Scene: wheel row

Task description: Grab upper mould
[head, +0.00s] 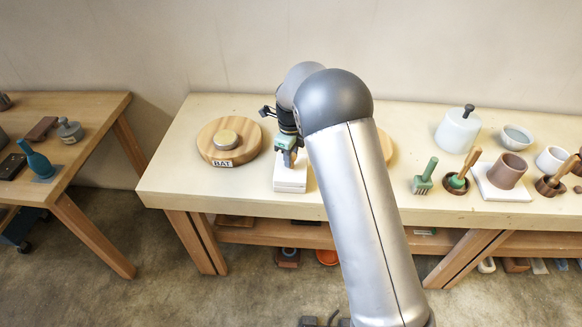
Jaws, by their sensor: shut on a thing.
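A white block-shaped mould (290,178) stands on the pale table, left of my arm. A dark line seems to part its upper and lower halves. My gripper (289,155) points down at the top of the upper half and is shut on it. The fingertips and the grip itself are small and partly hidden. The upper half appears to rest on the lower one; I see no clear gap.
A round wooden bat (211,133) labelled "BAT" lies to the left. Another wooden disc (385,146) is partly behind my arm.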

